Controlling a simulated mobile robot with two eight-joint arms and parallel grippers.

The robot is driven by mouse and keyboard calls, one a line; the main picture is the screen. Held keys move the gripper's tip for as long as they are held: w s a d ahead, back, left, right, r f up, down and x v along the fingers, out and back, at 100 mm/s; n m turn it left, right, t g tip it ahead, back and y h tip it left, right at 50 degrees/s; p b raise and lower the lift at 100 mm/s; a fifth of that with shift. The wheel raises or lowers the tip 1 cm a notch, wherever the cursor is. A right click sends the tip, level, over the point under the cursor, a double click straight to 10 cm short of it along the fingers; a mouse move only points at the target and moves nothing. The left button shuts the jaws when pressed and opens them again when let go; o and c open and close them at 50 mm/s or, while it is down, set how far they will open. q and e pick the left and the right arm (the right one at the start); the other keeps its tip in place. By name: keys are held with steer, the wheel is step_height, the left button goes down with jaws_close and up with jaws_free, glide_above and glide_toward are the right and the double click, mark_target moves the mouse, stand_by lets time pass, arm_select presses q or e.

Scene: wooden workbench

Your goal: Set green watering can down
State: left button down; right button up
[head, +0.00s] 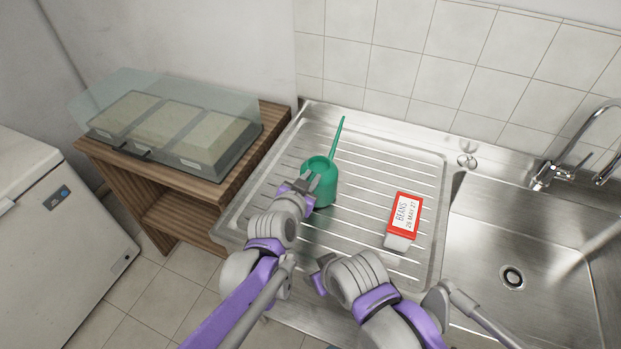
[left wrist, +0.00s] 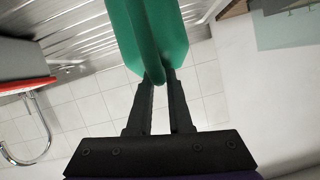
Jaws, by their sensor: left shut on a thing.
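The green watering can (head: 324,189) is upright over the left part of the ribbed steel drainboard (head: 372,166), its long thin spout pointing up and toward the back wall. I cannot tell whether its base touches the drainboard. My left gripper (head: 307,182) is at the can's near left side, shut on it. In the left wrist view the green can (left wrist: 172,35) sits between the two black fingers of the left gripper (left wrist: 158,80). My right gripper (head: 318,276) is near the drainboard's front edge, apart from the can; its fingers are not clear.
A red packet with a white label reading BEANS (head: 404,215) lies on the drainboard's right part. The sink (head: 511,245) and tap (head: 545,176) are at the right. A lidded container (head: 160,130) stands on a wooden unit (head: 262,137) at left. The drainboard's back right is clear.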

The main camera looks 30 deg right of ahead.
arm_select(q)
steer(key=shift+f, duration=0.1)
steer(key=c, duration=1.2)
jaws_free()
steer(key=o, duration=0.4)
steer(key=shift+c, duration=0.2)
steer(key=shift+r, duration=0.2)
steer(key=v, duration=1.2)
